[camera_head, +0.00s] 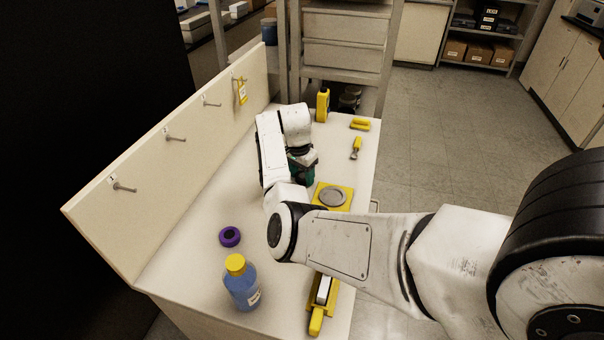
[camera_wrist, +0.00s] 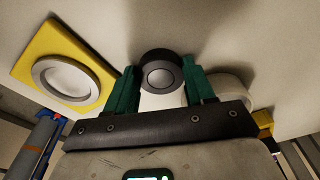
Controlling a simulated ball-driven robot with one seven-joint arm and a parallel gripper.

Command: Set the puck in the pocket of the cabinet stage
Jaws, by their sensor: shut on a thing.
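My gripper (camera_head: 303,168), with green fingers, is over the bench at its middle in the head view. In the wrist view my gripper (camera_wrist: 165,85) is shut on a dark round puck (camera_wrist: 160,73) with a grey centre, gripped between the two fingers. The puck does not show clearly in the head view. A yellow square plate (camera_head: 347,189) with a round grey ringed seat (camera_head: 333,196) lies beside my gripper, to its lower right. In the wrist view the yellow plate (camera_wrist: 37,46) and its pale ringed seat (camera_wrist: 68,78) are left of the puck, apart from it.
A purple ring (camera_head: 230,236) and a yellow-capped blue bottle (camera_head: 240,283) stand at the near left. A yellow tool (camera_head: 319,308) lies at the near edge. Yellow items (camera_head: 323,104) (camera_head: 360,125) stand at the far end. A pegboard panel (camera_head: 170,165) borders the left side.

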